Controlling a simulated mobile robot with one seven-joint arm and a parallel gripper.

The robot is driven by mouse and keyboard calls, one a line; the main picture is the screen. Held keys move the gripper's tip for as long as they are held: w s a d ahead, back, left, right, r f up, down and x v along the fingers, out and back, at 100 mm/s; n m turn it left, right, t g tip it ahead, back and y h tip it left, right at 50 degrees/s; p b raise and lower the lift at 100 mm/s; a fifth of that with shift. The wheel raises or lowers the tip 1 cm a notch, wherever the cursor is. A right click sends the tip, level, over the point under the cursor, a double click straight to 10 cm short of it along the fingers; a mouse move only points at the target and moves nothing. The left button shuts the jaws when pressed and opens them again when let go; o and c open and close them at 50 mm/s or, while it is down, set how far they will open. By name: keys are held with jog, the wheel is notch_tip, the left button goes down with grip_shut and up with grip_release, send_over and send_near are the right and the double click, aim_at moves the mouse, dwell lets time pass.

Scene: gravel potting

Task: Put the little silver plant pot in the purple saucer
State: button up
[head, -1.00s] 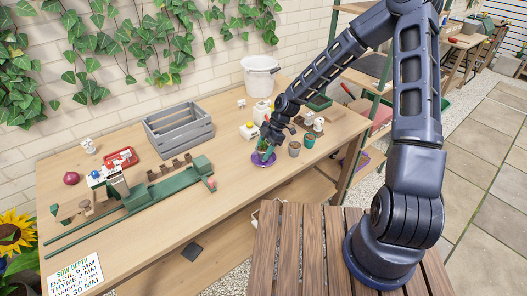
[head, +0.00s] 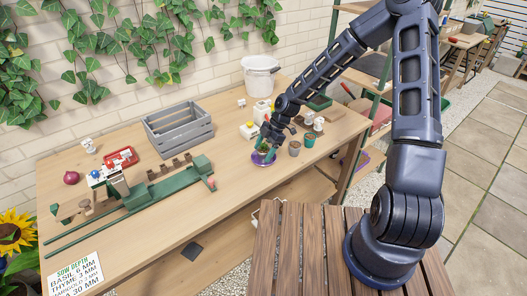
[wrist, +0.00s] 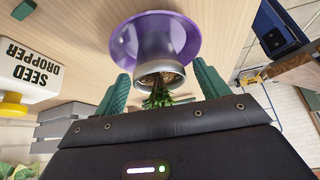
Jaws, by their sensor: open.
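The little silver plant pot (wrist: 160,50) holds a green leafy plant (wrist: 158,98) and stands in the purple saucer (wrist: 124,43), as the wrist view shows. In the head view the saucer (head: 257,161) lies near the table's front edge, and my gripper mostly hides the pot. My gripper (wrist: 162,80) is open, with one green finger on each side of the pot's rim and a visible gap on both sides. In the head view my gripper (head: 266,148) is just above the saucer.
A grey pot (head: 294,149) and a teal pot (head: 309,140) stand close to the right of the saucer. A white and yellow seed dropper (wrist: 28,75) is behind it. A grey crate (head: 178,137) and a white bucket (head: 260,78) stand farther back.

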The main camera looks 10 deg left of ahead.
jog(key=v, duration=1.1)
jog(key=shift+d+r, duration=0.2)
jog(key=shift+r, duration=0.1)
jog(key=s+d+r+m+t+h, duration=0.25)
jog(key=d+r+m, duration=0.35)
jog(key=d, duration=0.4)
jog(key=s+d+r+m+t+h, duration=0.1)
jog(key=d+r+m+t+h, duration=0.15)
jog(key=d+r+m, duration=0.6)
jog(key=s+d+r+m+t, duration=0.3)
jog(key=s+d+r+m, duration=0.7)
jog(key=s+d, duration=0.4)
jog(key=shift+s+d+r+m, duration=0.35)
jog(key=shift+s+r, duration=0.4)
jog(key=shift+s, duration=0.3)
